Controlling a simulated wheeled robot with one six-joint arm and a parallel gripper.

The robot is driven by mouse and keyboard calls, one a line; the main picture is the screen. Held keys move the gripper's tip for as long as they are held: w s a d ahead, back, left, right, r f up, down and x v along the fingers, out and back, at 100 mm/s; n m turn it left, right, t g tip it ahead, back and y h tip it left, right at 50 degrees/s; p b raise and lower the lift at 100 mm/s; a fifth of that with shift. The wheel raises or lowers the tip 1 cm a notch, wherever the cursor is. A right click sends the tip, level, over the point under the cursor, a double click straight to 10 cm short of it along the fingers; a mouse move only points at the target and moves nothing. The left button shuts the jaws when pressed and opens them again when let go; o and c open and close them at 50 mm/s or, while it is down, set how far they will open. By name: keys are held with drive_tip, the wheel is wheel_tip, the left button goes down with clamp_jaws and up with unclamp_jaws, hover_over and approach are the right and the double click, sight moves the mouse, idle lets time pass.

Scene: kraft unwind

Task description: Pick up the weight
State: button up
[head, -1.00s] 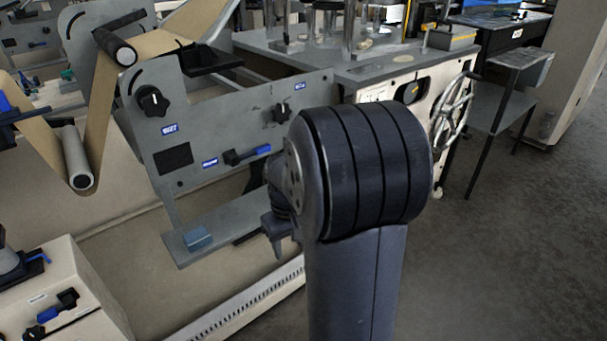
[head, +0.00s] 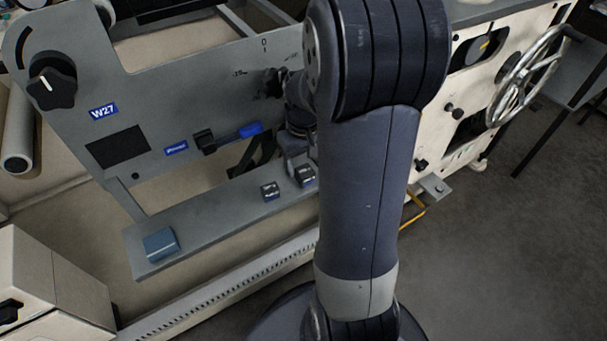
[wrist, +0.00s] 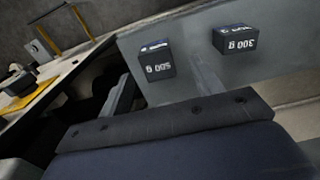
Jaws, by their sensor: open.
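Two small dark block weights stand on the grey shelf (head: 215,222). In the wrist view their labels are upside down; one weight (wrist: 156,61) appears to read 500 g and the other weight (wrist: 234,41) 300 g. In the head view they are small dark blocks, one at the left (head: 270,191) and one at the right (head: 306,176), beside my arm. My gripper (wrist: 163,84) is open and empty, its fingers pointing towards the shelf near the 500 g weight, apart from it. In the head view my gripper (head: 297,150) is partly hidden by my arm.
A blue block (head: 160,245) sits at the shelf's left end. Behind the shelf rises a grey machine panel (head: 190,95) with a black knob (head: 50,82) and a blue-handled lever (head: 232,136). A handwheel (head: 525,88) stands at the right. The floor at right is clear.

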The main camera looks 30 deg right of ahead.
sight(305, 170)
wheel_tip(305, 170, down, 4)
drive_tip(key=shift+s+d+r+b, duration=0.1)
drive_tip(key=shift+r+b, duration=0.1)
drive_tip(key=shift+b, duration=0.2)
clamp_jaws()
idle(0.4)
